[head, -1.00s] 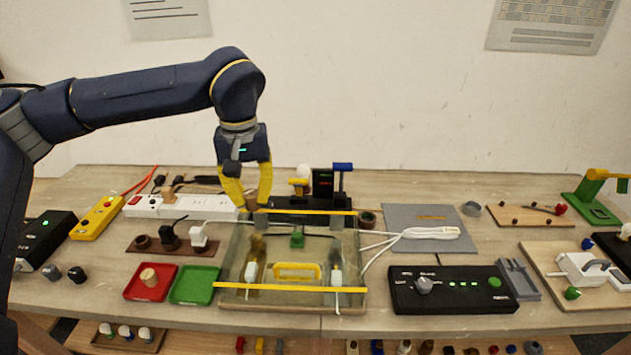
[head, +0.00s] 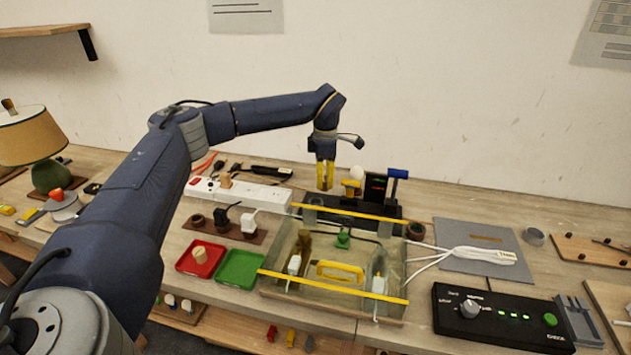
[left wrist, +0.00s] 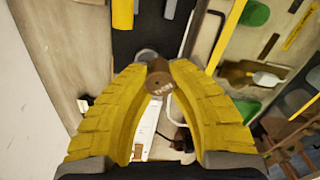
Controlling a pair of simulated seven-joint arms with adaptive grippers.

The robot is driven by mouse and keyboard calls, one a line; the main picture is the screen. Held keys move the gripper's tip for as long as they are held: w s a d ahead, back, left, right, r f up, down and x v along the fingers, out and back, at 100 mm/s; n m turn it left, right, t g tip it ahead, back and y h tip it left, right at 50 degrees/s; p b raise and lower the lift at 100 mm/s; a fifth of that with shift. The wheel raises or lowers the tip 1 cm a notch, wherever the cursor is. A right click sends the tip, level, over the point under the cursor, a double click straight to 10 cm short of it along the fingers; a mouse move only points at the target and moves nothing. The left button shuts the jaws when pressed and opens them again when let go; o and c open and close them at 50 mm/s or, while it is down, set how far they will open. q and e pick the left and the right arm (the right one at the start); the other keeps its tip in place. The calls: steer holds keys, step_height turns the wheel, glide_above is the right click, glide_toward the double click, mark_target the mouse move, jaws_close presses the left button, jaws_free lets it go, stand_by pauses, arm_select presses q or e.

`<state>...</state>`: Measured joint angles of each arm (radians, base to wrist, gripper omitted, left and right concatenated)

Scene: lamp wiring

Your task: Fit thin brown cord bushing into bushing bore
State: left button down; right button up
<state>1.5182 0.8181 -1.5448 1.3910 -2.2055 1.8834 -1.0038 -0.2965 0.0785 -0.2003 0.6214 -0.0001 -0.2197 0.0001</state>
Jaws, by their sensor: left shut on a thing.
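My left gripper (head: 325,188) points down at the rear left of the clear-walled box (head: 282,287), beside the black base with a display (head: 377,187). In the left wrist view its yellow fingers (left wrist: 158,70) are shut on a small brown cylindrical bushing (left wrist: 159,84) with pale lettering on its end. A grey round part (left wrist: 146,55) shows just beyond the bushing; I cannot tell if they touch or if it is the bore. My right gripper is not in view.
Yellow bars (head: 332,286) edge the box. A white power strip (head: 240,190) lies to its left. A red tray (head: 186,266) with a tan plug and a green tray (head: 238,268) stand front left. A coiled white cord (head: 480,255) lies on a grey mat to the right.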

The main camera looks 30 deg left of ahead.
arm_select(q)
steer(key=a+n, duration=0.1)
steer(key=a+f+n, duration=0.2)
steer(key=shift+w+a+f, duration=0.1)
steer(key=shift+w+a, duration=0.2)
steer(key=shift+w, duration=0.05)
steer(key=shift+f, duration=2.1)
steer(key=shift+f, duration=1.3)
steer(key=c, duration=1.2)
jaws_free()
steer(key=shift+c, duration=0.2)
